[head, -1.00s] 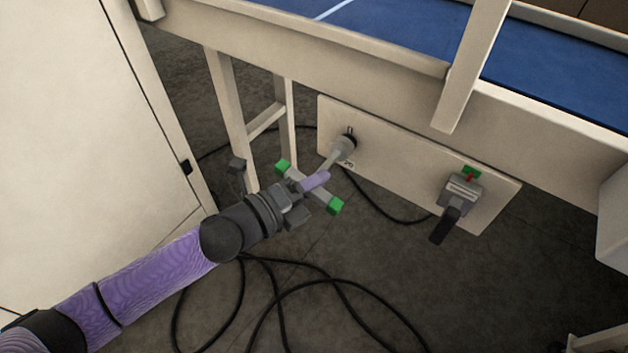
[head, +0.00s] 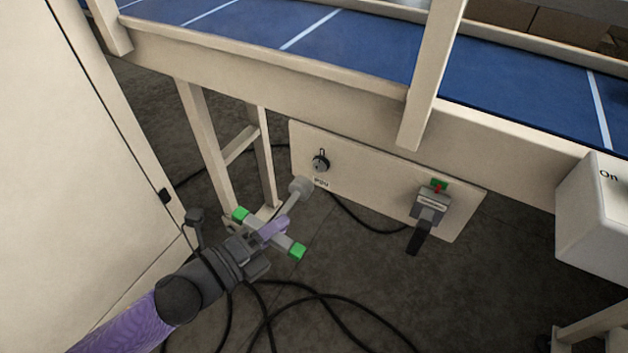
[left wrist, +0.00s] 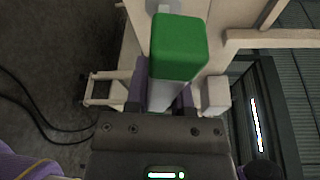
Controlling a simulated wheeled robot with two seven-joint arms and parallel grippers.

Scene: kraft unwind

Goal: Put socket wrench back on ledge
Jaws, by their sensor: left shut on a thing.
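The socket wrench (head: 300,189) is a T-shaped tool with a grey shaft, a round socket end and green caps on its crossbar. My left gripper (head: 271,231) is shut on it at the crossbar. The socket end points up and right, apart from the dark round fitting (head: 320,162) on the beige panel. In the left wrist view a green cap of the wrench (left wrist: 179,48) stands large between the purple fingers of my left gripper (left wrist: 163,95). The crossbar's middle is partly hidden by the fingers. My right gripper is not in view. I cannot tell which surface is the ledge.
The panel (head: 365,198) also bears a grey switch with a black handle (head: 427,212). Above runs a blue conveyor (head: 350,42) with a beige side rail. A beige cabinet (head: 70,180) stands left, an "On" box (head: 600,215) right. Black cables (head: 325,297) lie on the floor.

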